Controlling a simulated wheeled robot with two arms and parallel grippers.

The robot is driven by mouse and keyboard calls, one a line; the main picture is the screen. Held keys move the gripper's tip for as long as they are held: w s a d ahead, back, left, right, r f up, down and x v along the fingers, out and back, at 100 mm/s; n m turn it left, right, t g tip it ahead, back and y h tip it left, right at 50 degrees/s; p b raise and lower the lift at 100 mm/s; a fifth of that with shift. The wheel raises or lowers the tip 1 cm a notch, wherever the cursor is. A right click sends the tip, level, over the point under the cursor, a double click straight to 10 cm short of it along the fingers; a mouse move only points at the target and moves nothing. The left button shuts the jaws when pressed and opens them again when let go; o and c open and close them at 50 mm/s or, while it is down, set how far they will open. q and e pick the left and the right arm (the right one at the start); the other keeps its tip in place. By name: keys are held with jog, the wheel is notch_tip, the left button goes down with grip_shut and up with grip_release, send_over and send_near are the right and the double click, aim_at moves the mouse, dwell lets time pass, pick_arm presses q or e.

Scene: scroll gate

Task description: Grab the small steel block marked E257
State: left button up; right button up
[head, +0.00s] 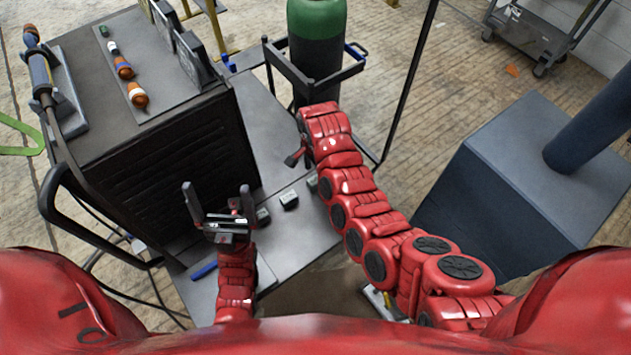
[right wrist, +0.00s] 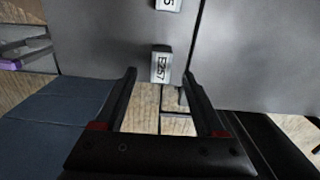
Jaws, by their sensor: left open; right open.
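In the right wrist view the small steel block marked E257 (right wrist: 161,66) lies on a grey metal surface, close to its edge. My right gripper (right wrist: 158,82) is open, with one finger on each side of the view. The block shows beyond the gap between the fingertips, and nothing is held. In the head view a small block (head: 312,184) sits beside my right arm, its mark unreadable. The right gripper (head: 296,157) shows only partly there, as a dark piece beside the red arm. My left gripper (head: 217,200) is open and empty, near the dark cabinet.
Two other small blocks, one left (head: 263,216) and one in the middle (head: 289,200), lie on the grey surface. Another marked block (right wrist: 168,4) is cut off at the top of the wrist view. A green-topped cylinder (head: 315,45) stands behind; a blue-grey box (head: 535,150) is at right.

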aim_at(315, 179)
jog(key=shift+w+f, duration=0.15)
jog(key=shift+f, duration=2.45)
grip_shut()
